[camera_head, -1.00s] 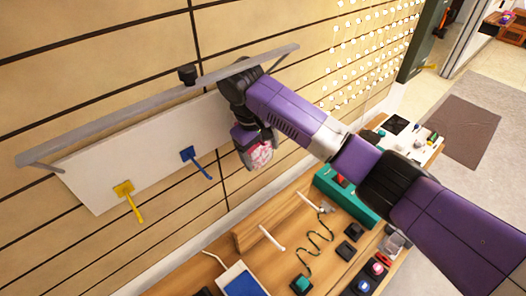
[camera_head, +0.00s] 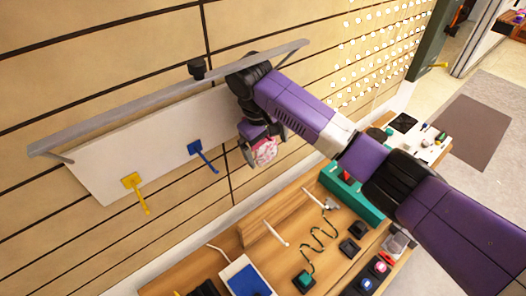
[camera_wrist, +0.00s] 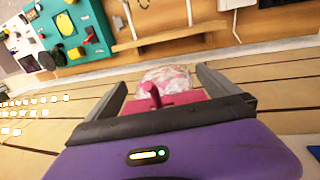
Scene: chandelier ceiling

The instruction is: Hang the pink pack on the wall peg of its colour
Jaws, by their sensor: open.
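The pink-and-white pack (camera_head: 264,152) hangs below my wrist, close to the slatted wall. In the wrist view the pack (camera_wrist: 165,77) shows between and beyond my fingers. A pink peg (camera_wrist: 152,95) sticks up in front of it, beside a flat pink piece (camera_wrist: 180,98); I cannot tell whether this is the peg's base or the pack's top. My gripper (camera_wrist: 160,79) is open, one finger on each side of the pack, with gaps beside it. Whether the pack's hole is around the peg is not clear. My arm hides the peg in the head view.
A yellow peg (camera_head: 135,191) and a blue peg (camera_head: 201,155) stick out of the white board (camera_head: 105,170). A grey rail (camera_head: 130,108) runs above them. A wooden bench (camera_head: 195,262) with several tools stands below.

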